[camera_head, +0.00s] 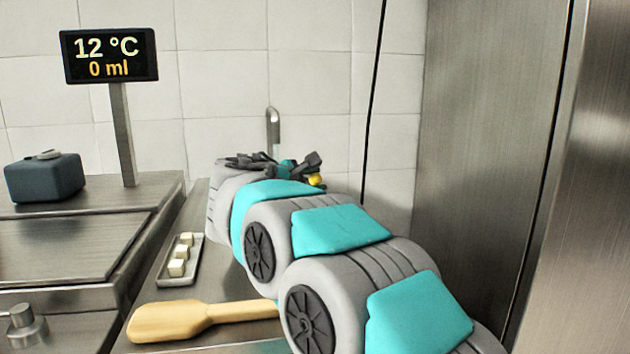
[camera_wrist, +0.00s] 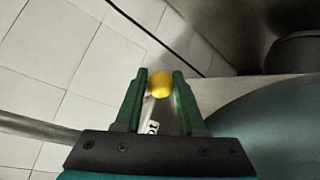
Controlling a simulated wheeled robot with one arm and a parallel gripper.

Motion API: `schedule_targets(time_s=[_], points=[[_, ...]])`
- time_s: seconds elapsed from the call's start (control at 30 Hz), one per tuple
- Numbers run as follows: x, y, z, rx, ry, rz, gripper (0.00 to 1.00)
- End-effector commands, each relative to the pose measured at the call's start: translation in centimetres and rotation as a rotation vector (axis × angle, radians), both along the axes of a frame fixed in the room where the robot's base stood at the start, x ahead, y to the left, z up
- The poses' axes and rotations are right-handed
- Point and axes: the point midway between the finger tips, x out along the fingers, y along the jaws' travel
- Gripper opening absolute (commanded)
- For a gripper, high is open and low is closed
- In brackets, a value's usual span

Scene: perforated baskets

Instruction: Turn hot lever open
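In the head view the yellow knob (camera_head: 316,180) shows just right of my gripper (camera_head: 305,165), near the back wall. My arm hides most of the tap's base; the grey spout (camera_head: 273,128) rises behind it.
A display (camera_head: 109,55) on a post reads 12 °C and 0 ml. A dark blue box (camera_head: 45,178) stands left. A tray (camera_head: 163,277) with white cubes and a wooden paddle (camera_head: 190,320) lie on the counter, left of my arm. A tall metal panel (camera_head: 480,120) stands right.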

Motion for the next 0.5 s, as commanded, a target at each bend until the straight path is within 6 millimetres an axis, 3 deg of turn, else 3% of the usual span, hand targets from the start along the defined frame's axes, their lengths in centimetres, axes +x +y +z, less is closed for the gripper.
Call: schedule_targets(time_s=[0.03,0.2,0.5], points=[[0.0,0.0,-0.15,0.0,0.002,0.0,0.2],[0.01,0.0,-0.2,0.0,0.003,-0.001,0.01],[0.03,-0.1,-0.2,0.0,0.004,-0.008,0.0]])
